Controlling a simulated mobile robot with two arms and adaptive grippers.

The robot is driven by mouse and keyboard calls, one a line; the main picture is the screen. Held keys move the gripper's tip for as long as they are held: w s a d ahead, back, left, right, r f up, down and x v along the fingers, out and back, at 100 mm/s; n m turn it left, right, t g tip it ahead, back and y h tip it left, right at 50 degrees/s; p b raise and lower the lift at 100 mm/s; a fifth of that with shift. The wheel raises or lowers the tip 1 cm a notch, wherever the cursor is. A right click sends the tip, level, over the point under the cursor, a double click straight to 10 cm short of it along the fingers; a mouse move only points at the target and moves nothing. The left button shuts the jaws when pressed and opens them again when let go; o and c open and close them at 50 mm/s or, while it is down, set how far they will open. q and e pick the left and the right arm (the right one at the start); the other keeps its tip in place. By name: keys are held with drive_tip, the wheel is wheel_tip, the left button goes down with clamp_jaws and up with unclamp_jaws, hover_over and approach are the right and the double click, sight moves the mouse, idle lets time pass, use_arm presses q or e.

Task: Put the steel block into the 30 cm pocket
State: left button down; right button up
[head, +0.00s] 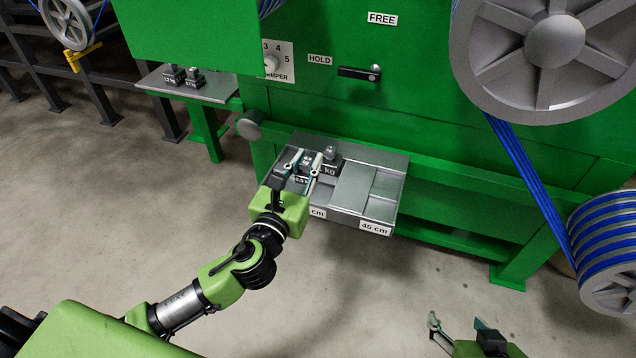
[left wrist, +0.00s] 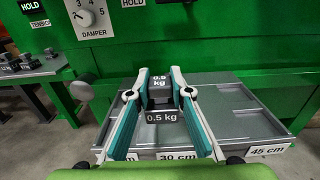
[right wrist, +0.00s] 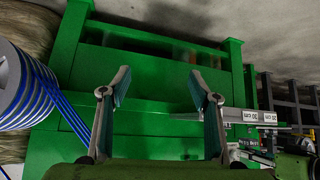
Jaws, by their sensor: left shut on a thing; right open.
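My left gripper (head: 303,162) is shut on a small dark steel block (left wrist: 162,117) with 0.5 kg labels, over the left part of the grey tray (head: 352,187). In the left wrist view the block sits between the fingers (left wrist: 160,82). The 30 cm label (left wrist: 178,156) is on the tray's front edge, partly covered; the 30 cm pocket is mostly hidden by the gripper. I cannot tell whether the block touches the tray floor. My right gripper (head: 458,322) is open and empty, low at the right, away from the tray; its fingers also show in the right wrist view (right wrist: 160,85).
The 45 cm pocket (head: 383,205) looks empty. The green machine (head: 420,110) rises behind. Weights (head: 184,77) stand on a side shelf. Blue cable (head: 530,180) hangs at right.

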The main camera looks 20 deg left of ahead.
use_arm(q)
drive_tip(key=shift+w+d+f+b, duration=0.3)
drive_tip(key=shift+d+f, duration=0.1)
drive_tip(key=shift+f, duration=0.15)
drive_tip(key=shift+w+d+f+b, duration=0.25)
drive_tip(key=shift+w+d+f, duration=0.1)
drive_tip(key=shift+f, duration=0.15)
drive_tip(key=shift+w+d+f, duration=0.1)
drive_tip(key=shift+d+f, duration=0.15)
drive_tip(key=shift+f, duration=0.05)
drive_tip(key=shift+f+b, duration=0.8)
drive_tip(key=shift+f, duration=0.1)
drive_tip(key=shift+f+b, duration=0.5)
drive_tip(key=shift+f, duration=0.15)
use_arm(e)
drive_tip(key=w+a+r+t+y, duration=0.1)
drive_tip(key=w+r+t, duration=0.3)
drive_tip(key=r, duration=0.5)
drive_tip(key=w+a+r+t+y, duration=0.2)
drive_tip(key=r+t, duration=0.4)
drive_tip(key=r, duration=0.3)
drive_tip(key=w+a, duration=0.1)
drive_tip(key=w, duration=0.1)
drive_tip(key=shift+w+a+r+n+t, duration=0.15)
drive_tip(key=shift+w+a+n+t, duration=0.15)
drive_tip(key=shift+w+a+t, duration=0.1)
use_arm(q)
drive_tip(key=shift+f, duration=0.1)
use_arm(e)
drive_tip(key=shift+r, duration=0.1)
